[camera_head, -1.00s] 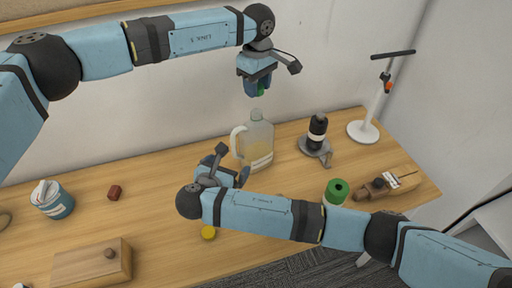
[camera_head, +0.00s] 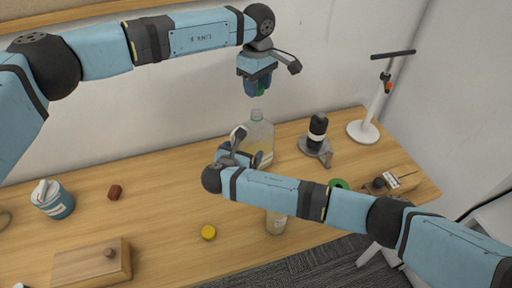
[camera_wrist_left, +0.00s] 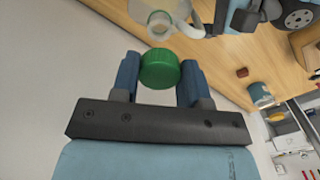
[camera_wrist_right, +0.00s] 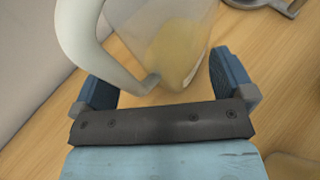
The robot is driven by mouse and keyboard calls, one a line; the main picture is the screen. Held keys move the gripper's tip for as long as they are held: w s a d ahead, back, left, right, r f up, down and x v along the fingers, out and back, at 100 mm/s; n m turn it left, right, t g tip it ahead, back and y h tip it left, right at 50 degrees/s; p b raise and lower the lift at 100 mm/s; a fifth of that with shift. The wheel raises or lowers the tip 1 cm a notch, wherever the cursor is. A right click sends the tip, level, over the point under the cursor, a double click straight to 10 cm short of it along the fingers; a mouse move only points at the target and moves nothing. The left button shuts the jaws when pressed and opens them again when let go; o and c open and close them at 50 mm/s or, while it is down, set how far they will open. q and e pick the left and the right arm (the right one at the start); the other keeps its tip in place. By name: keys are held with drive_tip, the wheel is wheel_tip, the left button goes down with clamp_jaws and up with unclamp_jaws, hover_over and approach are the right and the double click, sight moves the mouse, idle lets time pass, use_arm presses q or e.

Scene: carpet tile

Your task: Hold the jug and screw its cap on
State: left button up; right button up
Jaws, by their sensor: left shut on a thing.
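The translucent jug (camera_head: 262,130) stands upright on the table, partly hidden behind my right arm. Its open neck shows in the left wrist view (camera_wrist_left: 160,22). My left gripper (camera_head: 258,90) is shut on the ribbed green cap (camera_wrist_left: 160,69) and holds it above the jug's mouth, apart from it. My right gripper (camera_wrist_right: 165,88) is open at the jug's side. In the right wrist view the jug's lower body (camera_wrist_right: 178,45) and pale handle (camera_wrist_right: 88,40) lie between and just beyond the fingers. Whether the fingers touch the jug I cannot tell.
A green-topped item (camera_head: 339,183) and another bottle (camera_head: 276,223) are partly behind my right arm. A yellow cap (camera_head: 208,232), red block (camera_head: 114,191) and wooden box (camera_head: 85,265) lie left.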

clamp_jaws()
use_arm(q)
drive_tip(key=shift+w+a+f, duration=0.1)
drive_tip(key=shift+w+f, duration=0.3)
drive_tip(key=shift+f, duration=0.45)
drive_tip(key=shift+w+a+f, duration=0.1)
drive_tip(key=shift+w+f, duration=0.3)
drive_tip(key=shift+f, duration=0.4)
drive_tip(key=shift+w+f, duration=0.4)
drive_tip(key=shift+f, duration=0.45)
drive_tip(key=shift+f, duration=0.9)
drive_tip(key=shift+f, duration=0.55)
